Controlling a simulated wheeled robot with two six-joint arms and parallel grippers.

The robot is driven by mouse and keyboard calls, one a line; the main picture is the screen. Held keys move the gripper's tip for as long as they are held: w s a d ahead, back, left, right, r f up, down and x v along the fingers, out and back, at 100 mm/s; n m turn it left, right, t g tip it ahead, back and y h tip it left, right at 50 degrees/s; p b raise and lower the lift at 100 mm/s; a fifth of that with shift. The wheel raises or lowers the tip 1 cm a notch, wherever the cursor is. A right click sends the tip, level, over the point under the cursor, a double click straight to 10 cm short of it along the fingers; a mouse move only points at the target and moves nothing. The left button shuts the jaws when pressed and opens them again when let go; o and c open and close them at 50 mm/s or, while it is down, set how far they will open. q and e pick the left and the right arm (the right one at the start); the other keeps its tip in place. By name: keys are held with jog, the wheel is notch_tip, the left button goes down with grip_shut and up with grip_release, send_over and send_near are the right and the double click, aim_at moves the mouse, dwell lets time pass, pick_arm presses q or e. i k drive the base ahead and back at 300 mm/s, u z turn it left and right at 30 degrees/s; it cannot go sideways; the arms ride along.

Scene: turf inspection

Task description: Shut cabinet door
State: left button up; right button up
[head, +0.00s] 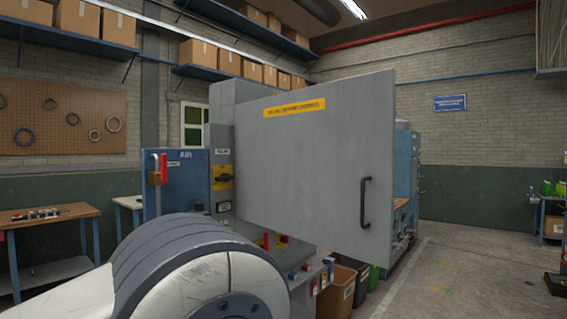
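The cabinet door (310,155) is a large flat grey panel in the middle of the head view. It carries a yellow label (294,108) near its top and a black upright bar handle (365,203) near its right edge. The door stands swung open, with its right edge free. The grey cabinet (222,97) shows only in part at the door's left side; its inside is hidden behind the door. Neither gripper is in view, and nothing of mine is seen touching the door or handle.
A blue panel marked AIR (180,185) stands left of the cabinet. A wooden-topped workbench (45,217) is at the far left. Bins (338,290) stand on the floor below the door. Open floor (460,265) lies to the right. My white-and-grey arm part fills the lower left.

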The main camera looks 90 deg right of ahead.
aim_at(315, 165)
jog(key=z, duration=2.65)
jog(key=i, duration=1)
jog(key=k, duration=0.95)
jog(key=z, duration=1.15)
jog(key=i, duration=0.6)
jog(key=u, duration=0.45)
